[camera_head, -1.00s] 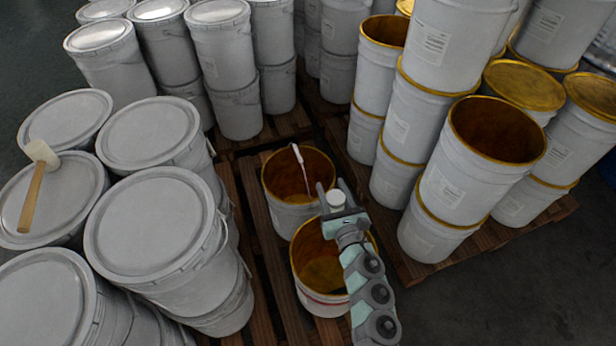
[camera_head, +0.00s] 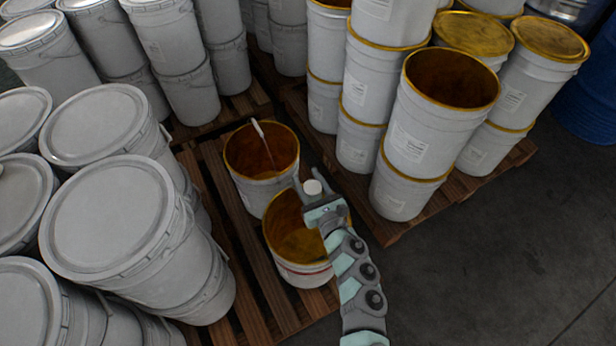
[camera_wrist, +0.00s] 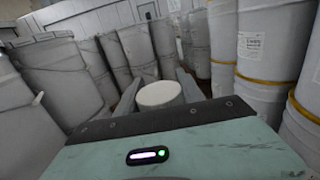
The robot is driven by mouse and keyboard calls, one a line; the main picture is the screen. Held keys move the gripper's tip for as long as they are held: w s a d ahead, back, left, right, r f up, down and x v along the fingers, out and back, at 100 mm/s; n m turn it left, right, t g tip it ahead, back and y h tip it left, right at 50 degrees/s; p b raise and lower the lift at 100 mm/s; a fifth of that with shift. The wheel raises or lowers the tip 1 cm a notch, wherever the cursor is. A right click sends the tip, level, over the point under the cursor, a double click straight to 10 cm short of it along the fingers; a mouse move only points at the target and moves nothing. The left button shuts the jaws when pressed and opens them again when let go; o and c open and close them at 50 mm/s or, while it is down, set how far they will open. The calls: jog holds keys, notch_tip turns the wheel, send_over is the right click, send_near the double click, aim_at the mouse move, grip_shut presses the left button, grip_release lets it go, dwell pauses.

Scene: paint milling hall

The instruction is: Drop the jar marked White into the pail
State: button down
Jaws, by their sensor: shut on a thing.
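My gripper (camera_head: 313,192) is shut on a small jar with a white lid (camera_head: 312,187). No marking on the jar can be read. In the wrist view the round white lid (camera_wrist: 160,94) sits between the two fingers (camera_wrist: 160,98). One open pail with a gold-brown inside (camera_head: 262,160) stands on the pallet and has a white-handled stick leaning in it. A second open pail (camera_head: 300,262), with a red stripe, stands just in front of it. The jar is held near the right rims of the two pails, and its height over them is hard to tell. My arm covers part of the front pail.
Large lidded grey pails (camera_head: 110,220) crowd the left side. Stacked white pails with gold rims (camera_head: 412,150) stand close on the right pallet. A blue drum (camera_head: 588,95) is at the far right. Bare dark floor (camera_head: 500,250) lies at the front right.

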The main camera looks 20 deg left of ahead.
aim_at(317, 196)
jog(key=c, duration=0.7)
grip_release()
jog(key=shift+o, duration=0.2)
jog(key=p+v, duration=0.1)
jog(key=v, duration=0.9)
jog(key=shift+w+p, duration=0.1)
jog(key=shift+p, duration=0.3)
jog(key=shift+s+d, duration=0.35)
jog(key=shift+s, duration=0.05)
